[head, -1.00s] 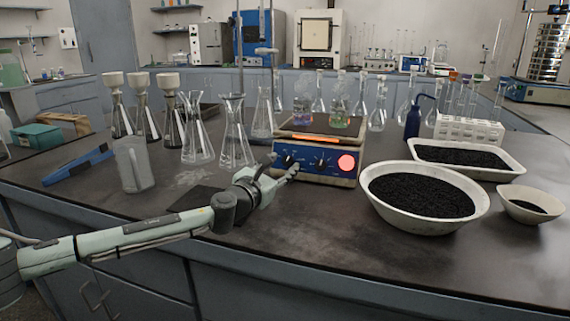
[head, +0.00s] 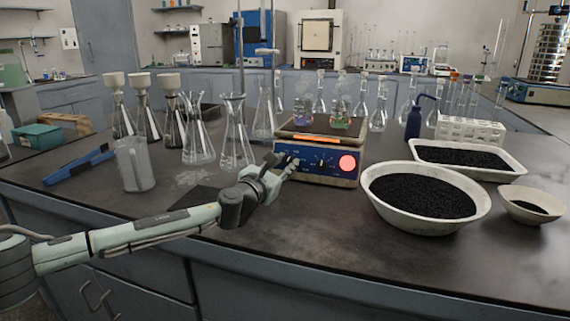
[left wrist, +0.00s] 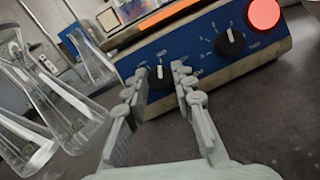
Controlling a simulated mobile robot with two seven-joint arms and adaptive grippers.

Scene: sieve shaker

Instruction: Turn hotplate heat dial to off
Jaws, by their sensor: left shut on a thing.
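The hotplate (head: 318,178) stands on the bench at centre, with a blue front panel, two black dials and a lit red round light (head: 347,163). My left gripper (head: 290,167) is at the left end of this panel. In the left wrist view its fingers (left wrist: 158,97) sit on both sides of the left black dial (left wrist: 161,78), shut on it. The right dial (left wrist: 229,42) is free, with a white pointer line. The small lettering by the dials is too blurred to read surely. My right gripper is not in view.
Glass flasks (head: 235,145) stand left of the hotplate, close to my left gripper. Two beakers (head: 340,120) stand on the hotplate's top, above an orange glowing strip. A bowl of black grains (head: 378,200) is to the right.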

